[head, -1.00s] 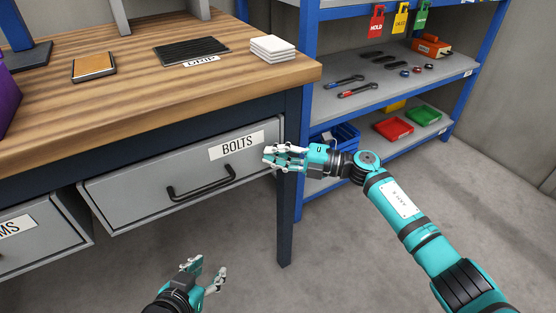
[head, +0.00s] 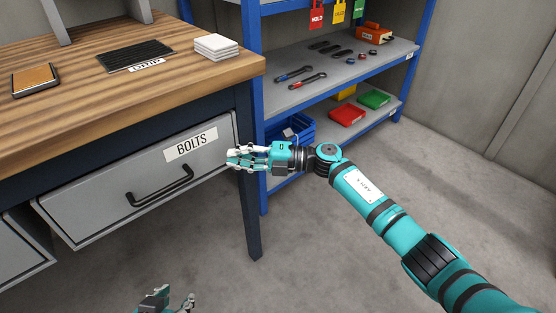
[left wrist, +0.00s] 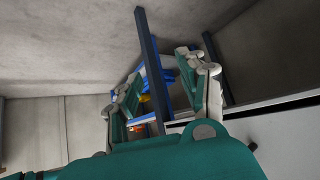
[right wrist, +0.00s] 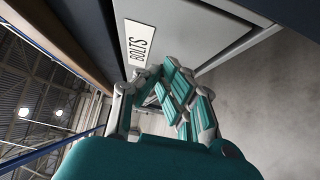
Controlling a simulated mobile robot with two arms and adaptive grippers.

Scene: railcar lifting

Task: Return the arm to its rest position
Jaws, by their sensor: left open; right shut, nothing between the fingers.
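My right arm reaches in from the lower right in the head view. Its gripper (head: 247,159) is shut and empty, in front of the right end of the BOLTS drawer (head: 90,205), near the table leg. In the right wrist view its fingers (right wrist: 165,95) are close together, with the BOLTS label beyond them. I cannot tell whether it touches the drawer. My left gripper (head: 170,303) is low at the bottom edge of the head view, mostly cut off. In the left wrist view its fingers (left wrist: 165,85) are spread apart with nothing held.
The wooden workbench (head: 100,75) stands left, its dark leg (head: 250,210) close to my right gripper. A blue shelf rack (head: 350,75) with tools and coloured bins stands behind my right arm. A blue crate (head: 300,125) sits low on it. The floor (head: 480,190) at right is clear.

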